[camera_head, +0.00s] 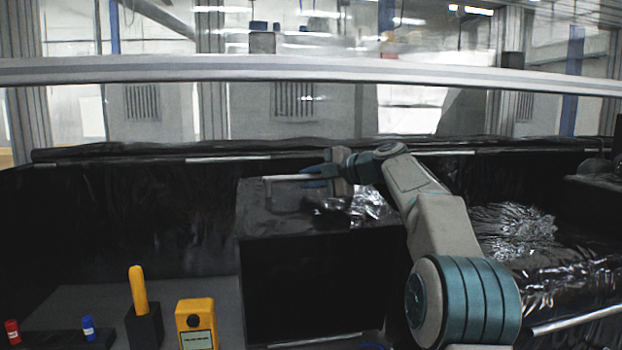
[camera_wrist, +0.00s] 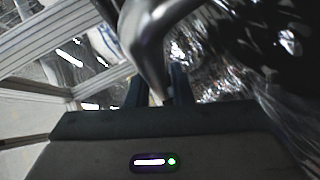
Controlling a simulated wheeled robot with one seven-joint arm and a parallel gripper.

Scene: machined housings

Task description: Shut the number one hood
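A black box-like hood (camera_head: 320,285) stands in the middle of the head view. A grey bar handle (camera_head: 288,178) rises from its top; no number is readable on it. My gripper (camera_head: 328,175) is at the right end of this handle, at the top of the hood. In the wrist view a shiny bent metal bar (camera_wrist: 148,45), which looks like the handle, runs down to between the two dark fingers of my gripper (camera_wrist: 156,88). The fingers stand apart on either side of it. I cannot tell whether they press on it. How far the hood is open is unclear.
Crumpled shiny foil (camera_head: 512,232) lies on the right, with more behind my gripper. At the lower left are a yellow-handled tool in a black holder (camera_head: 145,325), a yellow meter (camera_head: 197,325), and red and blue small items. A pale rail (camera_head: 300,70) crosses behind.

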